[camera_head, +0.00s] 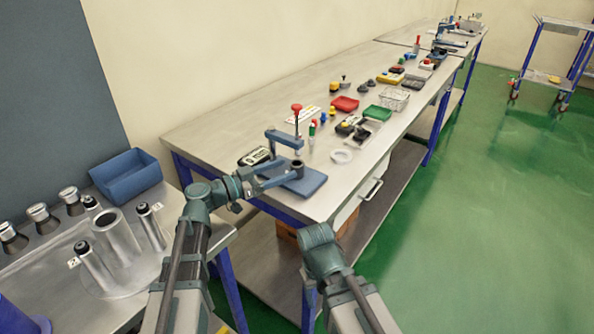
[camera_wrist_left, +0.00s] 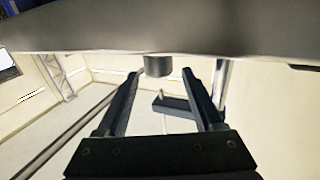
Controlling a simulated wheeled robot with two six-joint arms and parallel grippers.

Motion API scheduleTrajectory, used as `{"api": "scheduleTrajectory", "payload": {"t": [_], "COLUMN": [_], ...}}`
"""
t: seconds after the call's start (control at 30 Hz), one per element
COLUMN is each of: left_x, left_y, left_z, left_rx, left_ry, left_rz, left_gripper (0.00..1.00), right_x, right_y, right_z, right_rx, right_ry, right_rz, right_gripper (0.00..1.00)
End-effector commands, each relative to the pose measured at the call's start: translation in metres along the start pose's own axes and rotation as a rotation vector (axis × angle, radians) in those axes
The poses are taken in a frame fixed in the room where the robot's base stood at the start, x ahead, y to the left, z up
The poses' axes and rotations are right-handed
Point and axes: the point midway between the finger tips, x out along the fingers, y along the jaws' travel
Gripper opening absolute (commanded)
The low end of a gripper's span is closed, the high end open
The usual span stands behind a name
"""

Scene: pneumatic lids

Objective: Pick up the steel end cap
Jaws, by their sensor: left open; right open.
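Which piece is the steel end cap I cannot tell for certain. A short dark cylinder (camera_head: 297,164) stands on the blue base (camera_head: 303,182) of the small press. My left gripper (camera_head: 272,177) is open, close to the left of that base. In the left wrist view, my left gripper (camera_wrist_left: 168,105) has its fingers apart with nothing between them, and a short dark grey cylinder (camera_wrist_left: 158,66) shows beyond the tips. Of my right arm only the teal joint shows; its fingers are hidden. Three steel-and-black pieces (camera_head: 42,218) stand on the left table.
The press has a red-topped lever (camera_head: 297,108). A blue bin (camera_head: 127,177) and a grey fixture with a large ring (camera_head: 116,236) are on the left table. A white ring (camera_head: 341,156), a red tray (camera_head: 344,103) and a green tray (camera_head: 377,113) lie on the long bench.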

Motion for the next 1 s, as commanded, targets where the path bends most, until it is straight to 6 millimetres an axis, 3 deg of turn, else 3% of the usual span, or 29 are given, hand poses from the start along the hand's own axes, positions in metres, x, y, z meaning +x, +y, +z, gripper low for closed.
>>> {"api": "scheduleTrajectory", "payload": {"t": [0.17, 0.47, 0.7, 1.0], "left_x": [0.009, 0.049, 0.051, 0.051], "left_y": [0.003, 0.007, 0.008, 0.008], "left_z": [-0.003, -0.006, -0.006, -0.006], "left_rx": [0.000, 0.000, 0.000, 0.000], "left_ry": [0.000, 0.000, 0.000, 0.000], "left_rz": [0.003, 0.002, 0.000, 0.000], "left_gripper": [0.69, 0.69, 0.69, 0.16], "right_x": [-0.003, -0.006, -0.006, -0.006], "right_y": [0.000, 0.001, 0.001, 0.001], "right_z": [0.000, 0.000, 0.000, 0.000], "right_rx": [0.000, 0.000, 0.000, 0.000], "right_ry": [0.000, 0.000, 0.000, 0.000], "right_rz": [0.000, 0.000, 0.000, 0.000], "right_gripper": [0.62, 0.62, 0.62, 0.62]}}
